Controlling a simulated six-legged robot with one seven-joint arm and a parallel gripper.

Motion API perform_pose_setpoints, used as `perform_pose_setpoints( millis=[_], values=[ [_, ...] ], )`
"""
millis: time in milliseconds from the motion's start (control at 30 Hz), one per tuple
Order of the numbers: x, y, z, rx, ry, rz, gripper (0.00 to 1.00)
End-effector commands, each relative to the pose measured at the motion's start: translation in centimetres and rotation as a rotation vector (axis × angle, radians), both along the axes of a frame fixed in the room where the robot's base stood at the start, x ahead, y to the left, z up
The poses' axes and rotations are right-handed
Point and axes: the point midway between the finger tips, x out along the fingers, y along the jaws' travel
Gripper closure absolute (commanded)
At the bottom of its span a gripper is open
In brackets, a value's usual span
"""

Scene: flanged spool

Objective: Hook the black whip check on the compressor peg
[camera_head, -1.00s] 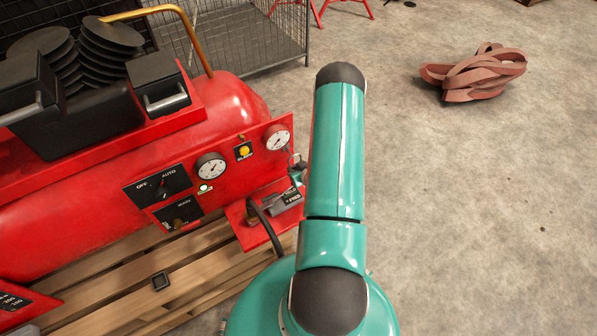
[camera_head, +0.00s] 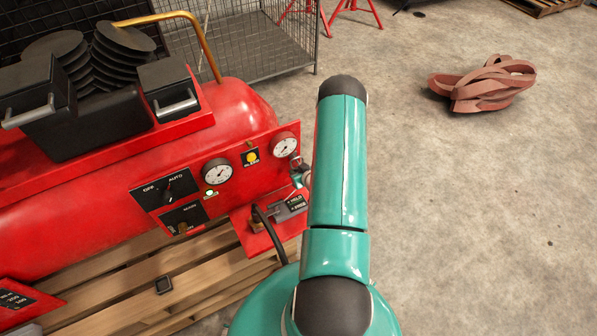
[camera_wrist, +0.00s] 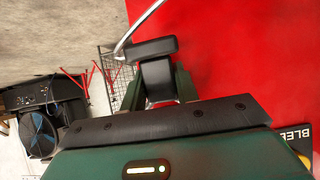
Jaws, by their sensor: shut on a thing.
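My gripper (camera_wrist: 157,82) is shut on a black T-shaped piece, which I take to be the black whip check (camera_wrist: 155,52). A pale curved metal strand runs up from behind it; I cannot tell whether it joins the black piece. In the head view the red compressor (camera_head: 110,195) fills the left side, and my teal arm hides most of the gripper near the panel's right end. The panel's red face fills the right of the wrist view, with a BLEED label (camera_wrist: 297,138) low at the right. I cannot make out the peg clearly, nor any contact with it.
The panel carries two gauges (camera_head: 217,171) and a yellow button (camera_head: 252,157). A wooden pallet (camera_head: 120,285) lies under the compressor. A wire cage (camera_head: 262,45) stands behind. A heap of reddish-brown straps (camera_head: 485,84) lies on the otherwise mostly clear floor at right.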

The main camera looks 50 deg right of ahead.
Motion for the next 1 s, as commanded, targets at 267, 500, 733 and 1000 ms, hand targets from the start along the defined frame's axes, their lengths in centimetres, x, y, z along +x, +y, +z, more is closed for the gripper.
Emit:
perform_pose_setpoints(
  millis=[267, 500, 733, 1000],
  values=[
    [0.0, 0.0, 0.0, 0.0, 0.0, 0.0, 0.9],
    [0.0, 0.0, 0.0, 0.0, 0.0, 0.0, 0.44],
    [0.0, 0.0, 0.0, 0.0, 0.0, 0.0, 0.44],
    [-1.9, 0.5, 1.4, -0.001, 0.0, -0.001, 0.44]
  ],
)
